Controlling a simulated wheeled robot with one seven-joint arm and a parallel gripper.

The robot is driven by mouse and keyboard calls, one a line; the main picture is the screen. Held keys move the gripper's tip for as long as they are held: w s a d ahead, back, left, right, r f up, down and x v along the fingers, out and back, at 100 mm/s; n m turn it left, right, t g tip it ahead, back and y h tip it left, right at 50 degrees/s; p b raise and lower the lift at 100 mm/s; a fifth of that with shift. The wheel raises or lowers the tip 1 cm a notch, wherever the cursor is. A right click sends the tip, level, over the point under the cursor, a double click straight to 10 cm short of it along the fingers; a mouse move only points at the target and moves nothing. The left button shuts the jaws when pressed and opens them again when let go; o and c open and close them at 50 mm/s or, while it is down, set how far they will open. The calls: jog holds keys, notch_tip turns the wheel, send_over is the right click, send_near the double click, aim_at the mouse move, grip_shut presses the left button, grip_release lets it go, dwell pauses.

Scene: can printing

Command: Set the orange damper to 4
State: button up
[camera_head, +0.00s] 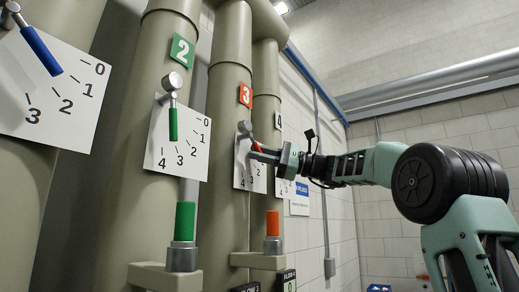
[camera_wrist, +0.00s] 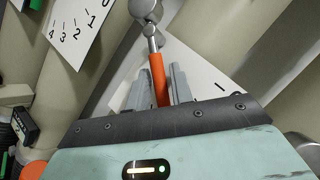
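The orange damper is a lever with a silver pivot (camera_head: 245,127) and an orange handle (camera_head: 257,147), on the pipe with the orange 3 sign (camera_head: 245,95). Its white scale plate (camera_head: 241,168) is partly covered by my gripper (camera_head: 262,154). The handle slants down and right; its exact reading is hidden. In the wrist view the orange handle (camera_wrist: 157,78) stands between the two grey fingers of my gripper (camera_wrist: 157,88), with a narrow gap appearing on each side. My gripper is open around the handle.
A green damper (camera_head: 173,123) under a green 2 sign and a blue damper (camera_head: 41,51) are to the left. Below are a green gauge (camera_head: 185,221) and an orange gauge (camera_head: 272,223). A brick wall (camera_head: 345,225) stands at the right; pipes stand close together.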

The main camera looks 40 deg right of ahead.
jog(key=shift+a, duration=0.1)
grip_shut()
jog(key=shift+f+b, duration=0.15)
jog(key=shift+b, duration=0.15)
jog(key=b, duration=0.1)
jog(key=f+m+b, duration=0.1)
jog(key=shift+a+t+b, duration=0.25)
jog(key=shift+t+b, duration=0.15)
jog(key=m+b, duration=0.2)
jog(key=b, duration=0.1)
jog(key=shift+s+a+f+t, duration=0.15)
jog(key=shift+a+f+t, duration=0.15)
jog(key=shift+t, duration=0.1)
jog(key=m+t+b, duration=0.1)
jog(key=a+m+t+b, duration=0.1)
jog(key=m+b, duration=0.1)
jog(key=m+t+b, duration=0.1)
jog(key=shift+s+a+f+b, duration=0.15)
jog(key=shift+s+f+b, duration=0.1)
jog(key=shift+b, duration=0.1)
jog(key=shift+s+a+r+m+t+h+b, duration=0.1)
jog(key=shift+a+m+t+h+b, duration=0.1)
jog(key=shift+m+t+h+b, duration=0.6)
jog(key=shift+a+r+m+t+h+b, duration=0.15)
jog(key=shift+m+t+b, duration=0.3)
jog(key=shift+m, duration=0.85)
